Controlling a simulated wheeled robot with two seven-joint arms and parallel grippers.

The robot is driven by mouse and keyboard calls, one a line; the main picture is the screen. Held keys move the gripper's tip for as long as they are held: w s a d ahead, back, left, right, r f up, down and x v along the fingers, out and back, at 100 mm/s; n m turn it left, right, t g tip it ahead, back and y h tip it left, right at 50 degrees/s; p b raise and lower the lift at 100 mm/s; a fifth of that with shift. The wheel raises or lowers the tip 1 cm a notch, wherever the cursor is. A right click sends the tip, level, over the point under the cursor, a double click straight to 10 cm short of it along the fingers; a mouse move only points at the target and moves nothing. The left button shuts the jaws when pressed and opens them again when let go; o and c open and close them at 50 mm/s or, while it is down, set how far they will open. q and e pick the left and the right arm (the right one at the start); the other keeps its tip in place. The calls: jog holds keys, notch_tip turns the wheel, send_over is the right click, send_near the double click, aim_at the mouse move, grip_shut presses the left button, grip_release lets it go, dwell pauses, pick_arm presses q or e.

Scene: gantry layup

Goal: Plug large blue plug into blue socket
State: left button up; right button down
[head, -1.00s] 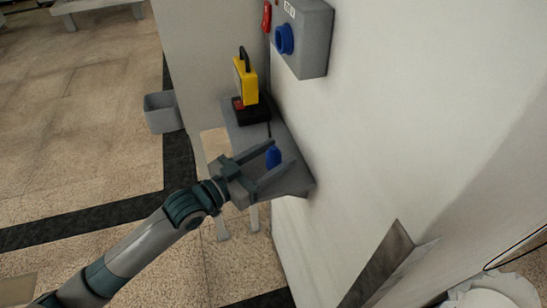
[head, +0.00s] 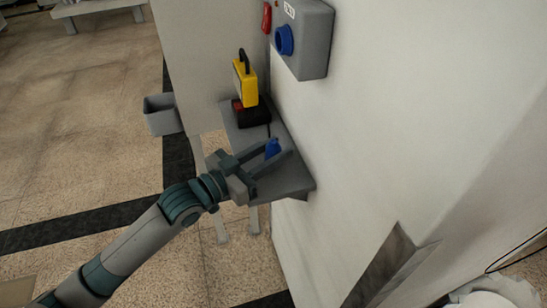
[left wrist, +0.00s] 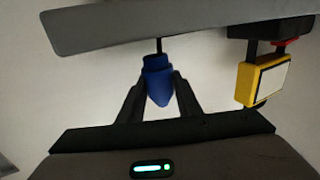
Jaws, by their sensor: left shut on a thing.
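The blue plug (head: 272,148) is between the fingers of my left gripper (head: 277,151) at the grey shelf. In the left wrist view the plug (left wrist: 157,82) shows between both dark fingers (left wrist: 159,88), which are shut on it. A dark cable runs from the plug to the shelf edge in that view. The blue socket (head: 284,40) is a round fitting on a grey wall box (head: 313,42), above and apart from the plug. My right gripper is not in view.
The grey shelf (head: 290,185) juts from the wall. A yellow device (head: 246,80) stands on a black and red base (head: 254,112) on it. A grey bin (head: 161,114) stands left.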

aim_at(273, 141)
pick_arm(q)
notch_tip(273, 141, up, 7)
jog(key=shift+r+b, duration=0.2)
jog(key=shift+b, duration=0.4)
jog(key=shift+a, duration=0.1)
